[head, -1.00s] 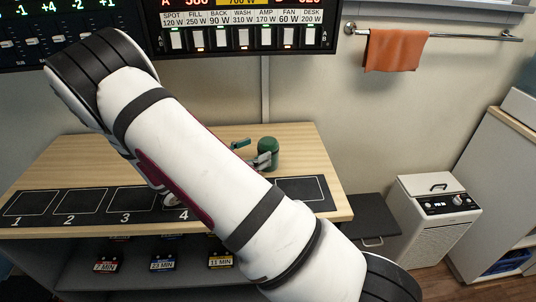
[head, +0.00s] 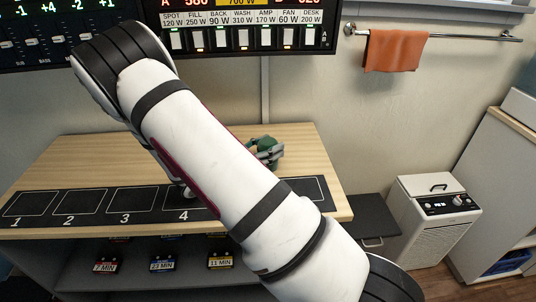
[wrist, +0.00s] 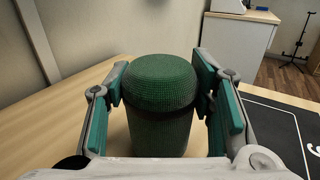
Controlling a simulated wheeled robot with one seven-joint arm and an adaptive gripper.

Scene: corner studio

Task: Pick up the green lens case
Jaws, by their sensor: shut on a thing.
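The green lens case (wrist: 160,85) is a rounded cylinder with a dark band, standing upright on the wooden table (wrist: 60,115). In the wrist view it sits between the two teal-padded fingers of my gripper (wrist: 162,100), which are shut on it. In the head view the top of the lens case (head: 266,141) shows just beyond my arm, with a finger of my gripper (head: 268,152) at it.
A black mat with numbered squares (head: 70,203) runs along the table's front edge. Battery-like packs (head: 163,262) sit on the shelf below. A switch panel (head: 240,30) is on the wall above, and an orange towel (head: 393,50) hangs at right. The table's left part is clear.

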